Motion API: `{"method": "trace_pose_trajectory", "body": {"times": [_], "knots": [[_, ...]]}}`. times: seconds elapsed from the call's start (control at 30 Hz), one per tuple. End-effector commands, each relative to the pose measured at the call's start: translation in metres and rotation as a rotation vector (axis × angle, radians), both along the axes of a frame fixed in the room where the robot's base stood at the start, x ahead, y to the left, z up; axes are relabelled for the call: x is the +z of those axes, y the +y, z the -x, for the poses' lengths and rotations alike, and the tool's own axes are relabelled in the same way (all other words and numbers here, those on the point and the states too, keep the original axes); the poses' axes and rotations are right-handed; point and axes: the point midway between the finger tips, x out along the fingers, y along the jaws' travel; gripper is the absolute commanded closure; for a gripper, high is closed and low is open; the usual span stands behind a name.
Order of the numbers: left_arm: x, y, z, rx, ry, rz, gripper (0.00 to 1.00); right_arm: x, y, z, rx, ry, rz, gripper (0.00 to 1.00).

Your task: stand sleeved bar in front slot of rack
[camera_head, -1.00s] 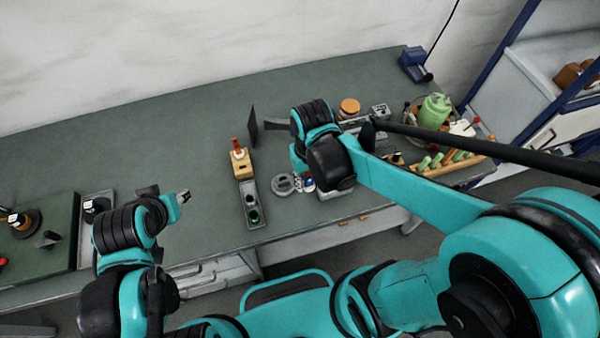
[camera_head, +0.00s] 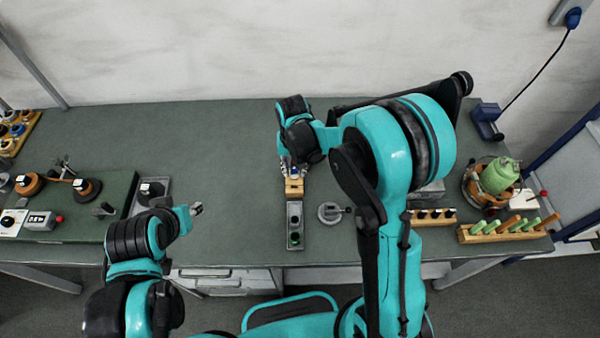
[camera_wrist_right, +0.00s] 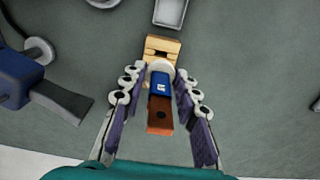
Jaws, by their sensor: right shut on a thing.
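The sleeved bar (camera_wrist_right: 160,88) has a blue sleeve with a white mark and a copper-brown end. In the right wrist view it lies between the fingers of my right gripper (camera_wrist_right: 160,108), which is shut on it. Its other end is at a small wooden block (camera_wrist_right: 161,48) with a dark slot; I cannot tell whether it is seated there. The block also shows in the head view (camera_head: 294,188), behind a grey two-well holder (camera_head: 294,240). I cannot tell which is the rack. My left gripper (camera_head: 197,209) hangs over the bench, apart from these; its jaws are too small to judge.
A round grey item (camera_head: 330,213) lies right of the holder. A dark green mat (camera_head: 85,225) lies at left. The bench's back middle is clear.

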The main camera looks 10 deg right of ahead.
Motion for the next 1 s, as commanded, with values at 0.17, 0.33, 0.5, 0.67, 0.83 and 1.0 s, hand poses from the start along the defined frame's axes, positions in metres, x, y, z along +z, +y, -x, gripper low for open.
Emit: {"method": "trace_pose_trajectory", "body": {"times": [0.17,0.33,0.5,0.67,0.83,1.0], "knots": [[-0.003,0.0,0.0,0.0,0.0,0.0,0.63,-0.006,0.001,-0.002,-0.002,0.0,0.0,1.0],[-0.01,0.0,0.0,0.0,0.0,0.0,0.63,-0.017,0.001,-0.002,-0.002,0.0,0.0,1.0],[-0.021,0.0,0.0,0.0,0.0,0.0,0.63,-0.034,0.001,-0.002,-0.001,0.0,0.0,1.0],[-0.019,0.0,0.0,0.0,0.0,0.0,0.63,-0.033,0.0,-0.002,-0.001,0.0,0.0,1.0],[-0.02,0.0,0.0,0.0,0.0,0.0,0.63,-0.033,0.0,-0.001,-0.001,0.0,0.0,1.0],[-0.024,0.0,0.0,0.0,0.0,0.0,0.63,-0.037,0.0,-0.001,-0.001,0.0,0.0,1.0]]}}
